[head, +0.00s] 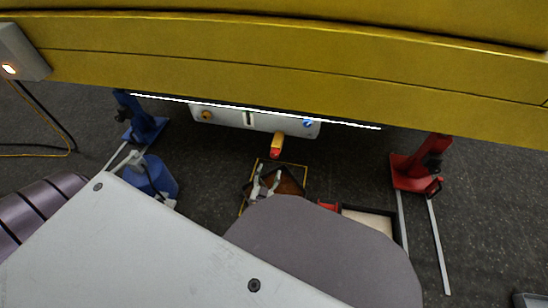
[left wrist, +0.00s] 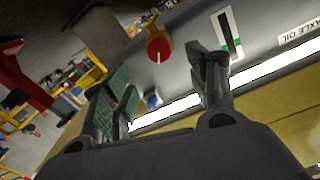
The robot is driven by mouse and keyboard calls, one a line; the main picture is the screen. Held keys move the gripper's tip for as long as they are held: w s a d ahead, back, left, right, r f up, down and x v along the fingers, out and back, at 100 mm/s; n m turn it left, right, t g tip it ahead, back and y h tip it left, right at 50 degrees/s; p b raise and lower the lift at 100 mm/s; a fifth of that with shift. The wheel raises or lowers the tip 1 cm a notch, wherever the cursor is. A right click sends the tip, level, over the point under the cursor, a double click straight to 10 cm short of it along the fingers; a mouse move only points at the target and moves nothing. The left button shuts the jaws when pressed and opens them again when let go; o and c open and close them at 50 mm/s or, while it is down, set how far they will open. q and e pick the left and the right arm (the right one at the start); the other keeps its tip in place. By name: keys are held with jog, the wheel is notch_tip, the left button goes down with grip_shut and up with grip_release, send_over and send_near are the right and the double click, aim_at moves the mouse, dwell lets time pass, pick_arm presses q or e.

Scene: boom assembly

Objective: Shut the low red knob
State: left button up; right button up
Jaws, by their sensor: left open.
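The low red knob (head: 274,154) sits at the end of a yellow body that hangs below a pale panel (head: 229,117) in the head view. In the left wrist view the red knob (left wrist: 158,49) faces the camera as a round disc with a white mark. My left gripper (head: 266,177) is just below the knob in the head view, with its fingers apart. In the left wrist view the gripper (left wrist: 167,75) is open and empty, and the knob appears beyond the gap between its fingers. My right gripper does not show.
A large yellow beam (head: 300,62) spans the top of the head view above the panel. A blue stand (head: 142,125) is at left and a red stand (head: 415,172) at right. A tray (head: 370,222) lies on the dark floor. My own grey arm hides much of the foreground.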

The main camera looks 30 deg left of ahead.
aim_at(274, 156)
pick_arm(q)
jog(key=shift+b+x, duration=1.95)
jog(key=shift+x, duration=3.25)
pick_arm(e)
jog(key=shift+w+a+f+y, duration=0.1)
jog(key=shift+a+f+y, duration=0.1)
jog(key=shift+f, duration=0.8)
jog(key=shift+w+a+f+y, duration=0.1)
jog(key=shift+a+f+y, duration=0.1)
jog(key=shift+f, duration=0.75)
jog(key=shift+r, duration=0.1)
pick_arm(q)
jog(key=c, duration=1)
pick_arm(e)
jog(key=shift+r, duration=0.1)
